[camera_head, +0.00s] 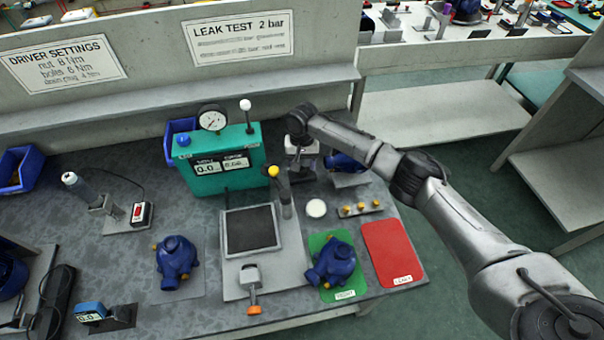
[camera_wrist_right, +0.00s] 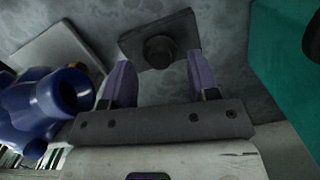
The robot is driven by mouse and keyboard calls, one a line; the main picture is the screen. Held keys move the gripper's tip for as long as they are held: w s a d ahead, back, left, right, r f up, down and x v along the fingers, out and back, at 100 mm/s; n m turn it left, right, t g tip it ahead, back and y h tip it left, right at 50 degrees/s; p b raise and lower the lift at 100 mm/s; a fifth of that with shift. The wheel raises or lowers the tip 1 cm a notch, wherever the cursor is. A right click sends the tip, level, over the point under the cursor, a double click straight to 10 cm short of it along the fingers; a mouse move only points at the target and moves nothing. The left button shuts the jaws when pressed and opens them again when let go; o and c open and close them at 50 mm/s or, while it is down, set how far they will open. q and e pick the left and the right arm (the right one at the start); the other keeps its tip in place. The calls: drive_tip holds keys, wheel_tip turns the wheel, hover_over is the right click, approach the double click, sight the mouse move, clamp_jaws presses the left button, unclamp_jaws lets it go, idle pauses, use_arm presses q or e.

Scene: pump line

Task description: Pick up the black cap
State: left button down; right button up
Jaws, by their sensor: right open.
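The black cap (camera_wrist_right: 158,51) is a short dark cylinder on a dark square plate (camera_wrist_right: 181,30) in the right wrist view. My right gripper (camera_wrist_right: 160,76) is open, its two purple-grey fingers apart, with the cap ahead of and between their tips; nothing is between the fingers. In the head view my right gripper (camera_head: 299,168) points down just right of the teal tester; I cannot make out the cap there. My left gripper is not in view.
The teal leak tester (camera_head: 205,181) with its gauge stands close left of my right gripper. A blue pump (camera_wrist_right: 52,98) is close on the other side. A tray of brass fittings (camera_head: 358,209), a green mat (camera_head: 318,240) and a red mat (camera_head: 393,252) lie nearer the front.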

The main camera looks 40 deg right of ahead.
drive_tip(key=shift+s+f, duration=0.1)
drive_tip(key=shift+f, duration=0.8)
drive_tip(key=shift+c, duration=0.4)
drive_tip(key=c, duration=0.8)
